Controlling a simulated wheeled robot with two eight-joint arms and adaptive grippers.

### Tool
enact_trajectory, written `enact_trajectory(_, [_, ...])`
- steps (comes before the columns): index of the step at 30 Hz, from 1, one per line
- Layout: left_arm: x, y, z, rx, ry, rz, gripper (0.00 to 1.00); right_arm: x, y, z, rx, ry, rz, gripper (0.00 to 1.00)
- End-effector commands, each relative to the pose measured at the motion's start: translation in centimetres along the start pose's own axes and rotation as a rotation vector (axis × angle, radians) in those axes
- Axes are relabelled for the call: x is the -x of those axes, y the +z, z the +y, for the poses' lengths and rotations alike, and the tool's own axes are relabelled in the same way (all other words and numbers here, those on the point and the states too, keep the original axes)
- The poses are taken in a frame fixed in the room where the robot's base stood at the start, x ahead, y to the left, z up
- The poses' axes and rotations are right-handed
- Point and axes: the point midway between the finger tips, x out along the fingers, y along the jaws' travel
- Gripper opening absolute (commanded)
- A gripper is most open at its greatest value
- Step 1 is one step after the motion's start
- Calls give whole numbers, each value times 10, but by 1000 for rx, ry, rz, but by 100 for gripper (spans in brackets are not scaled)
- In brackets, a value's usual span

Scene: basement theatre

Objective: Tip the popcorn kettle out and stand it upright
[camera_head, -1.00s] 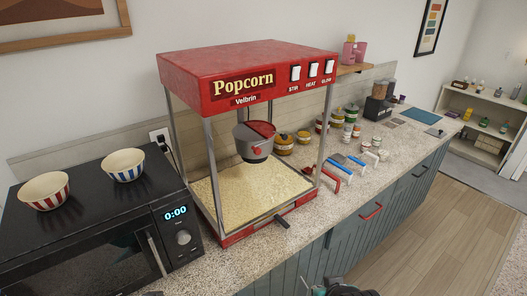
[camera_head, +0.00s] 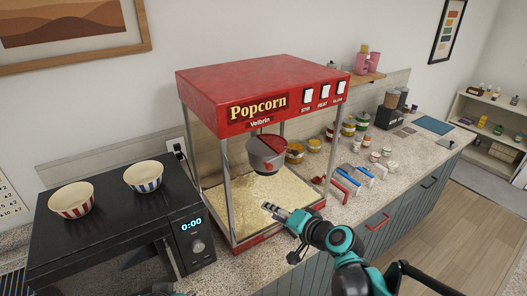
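The grey popcorn kettle (camera_head: 266,154) with a red lid hangs inside the red popcorn machine (camera_head: 262,92). It looks roughly upright, and its inside is hidden. A small red knob shows on its front. A bed of popcorn (camera_head: 250,197) covers the machine's floor below. My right gripper (camera_head: 270,208) is in front of the machine, below the kettle and apart from it, pointing left and slightly up. It holds nothing visible, and its finger gap is too small to judge.
A black microwave (camera_head: 120,221) with a red-striped bowl (camera_head: 72,200) and a blue-striped bowl (camera_head: 144,177) stands at the left. Scoops (camera_head: 352,180) and several jars (camera_head: 348,128) stand on the counter right of the machine. Metal posts frame the machine's open front.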

Motion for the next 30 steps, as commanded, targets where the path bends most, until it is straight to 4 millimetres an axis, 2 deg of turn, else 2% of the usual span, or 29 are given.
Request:
enact_trajectory(1, [12,-9,0,0,0,0,30,-11,-22,-16,-72,-59,27,37])
enact_trajectory(3, [21,-15,0,0,0,0,30,-25,-44,-29,-181,-147,63,37])
enact_trajectory(6, [31,-22,0,0,0,0,30,-40,-72,-38,-318,-249,108,37])
enact_trajectory(9, [36,-26,0,0,0,0,30,-48,-90,-40,-416,-318,138,37])
enact_trajectory(12, [39,-28,0,0,0,0,30,-52,-100,-38,-474,-357,156,37])
enact_trajectory(17, [39,-28,0,0,0,0,30,-61,-105,-39,-503,-377,162,37])
enact_trajectory(30, [38,-28,0,0,0,0,30,-119,-120,-59,-502,-376,162,37])
